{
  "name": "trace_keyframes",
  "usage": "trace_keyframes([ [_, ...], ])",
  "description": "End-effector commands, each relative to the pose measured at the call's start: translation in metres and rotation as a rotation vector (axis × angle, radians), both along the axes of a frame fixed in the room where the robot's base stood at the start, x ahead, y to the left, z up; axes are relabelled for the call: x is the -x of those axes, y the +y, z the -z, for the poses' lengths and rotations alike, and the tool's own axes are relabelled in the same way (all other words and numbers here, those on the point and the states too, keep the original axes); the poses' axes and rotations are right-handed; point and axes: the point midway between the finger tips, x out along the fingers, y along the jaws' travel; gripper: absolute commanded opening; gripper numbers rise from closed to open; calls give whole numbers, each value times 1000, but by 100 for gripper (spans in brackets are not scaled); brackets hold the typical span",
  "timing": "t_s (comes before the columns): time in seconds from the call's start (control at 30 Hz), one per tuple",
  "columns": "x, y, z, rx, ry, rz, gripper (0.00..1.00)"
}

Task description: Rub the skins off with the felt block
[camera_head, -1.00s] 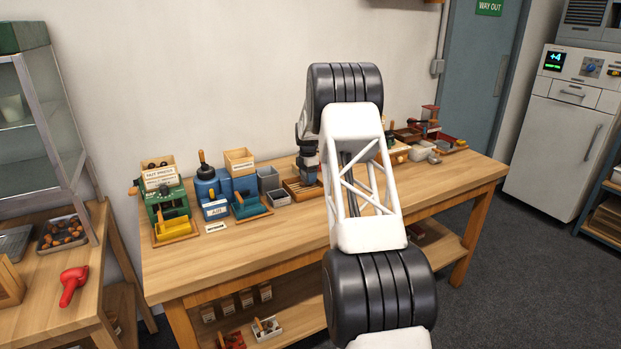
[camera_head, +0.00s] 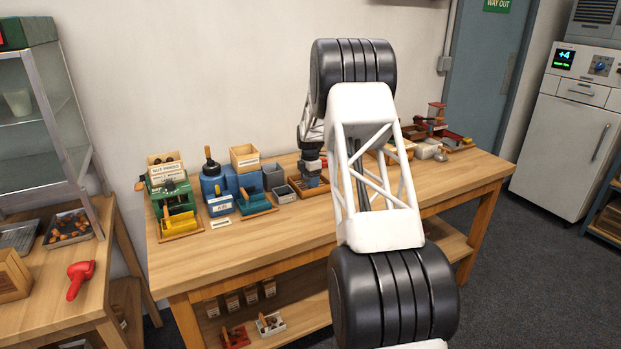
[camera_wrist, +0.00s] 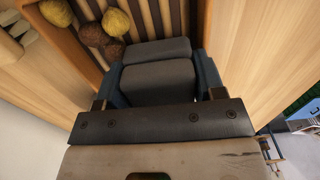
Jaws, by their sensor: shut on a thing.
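My gripper (camera_wrist: 157,76) is shut on a grey felt block (camera_wrist: 156,50), gripped between two dark blue fingers. In the head view my gripper (camera_head: 311,180) points down over the right part of a slatted wooden tray (camera_head: 294,184) on the bench. In the wrist view the felt block is over the slats near one side of the tray (camera_wrist: 48,42). Two brown chestnuts (camera_wrist: 93,34) and two pale yellow ones (camera_wrist: 56,12) lie beside the block, at the upper left. I cannot tell whether the block touches the slats; anything under it is hidden.
Left of the tray on the bench are grey bins (camera_head: 284,194), a blue machine (camera_head: 218,186) and a green machine (camera_head: 172,200). More wooden trays and red items (camera_head: 437,125) stand at the right. The bench front (camera_head: 270,245) is clear. My arm hides part of the bench.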

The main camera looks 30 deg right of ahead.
Motion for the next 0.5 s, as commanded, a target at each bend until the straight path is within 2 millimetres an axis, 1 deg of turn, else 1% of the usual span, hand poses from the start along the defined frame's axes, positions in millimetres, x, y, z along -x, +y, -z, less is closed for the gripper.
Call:
trace_keyframes([
  [0.03, 2, 9, 3, -5, 10, -1, 33],
  [0.07, 3, 12, 6, -6, 11, -1, 33],
  [0.1, 2, 16, 3, -5, 10, -1, 32],
  [0.13, 3, 19, 1, -6, 11, -1, 32],
  [0.17, 3, 22, 8, -7, 15, -1, 32],
  [0.2, 3, 24, 2, -6, 12, -1, 32],
  [0.23, 3, 23, 4, -7, 14, 0, 32],
  [0.27, 3, 23, -1, -7, 12, 0, 32],
  [0.3, 3, 23, -14, -6, 10, 0, 32],
  [0.33, 3, 23, -21, -6, 10, 0, 32],
  [0.5, 3, 22, -37, -5, 8, 0, 33],
])
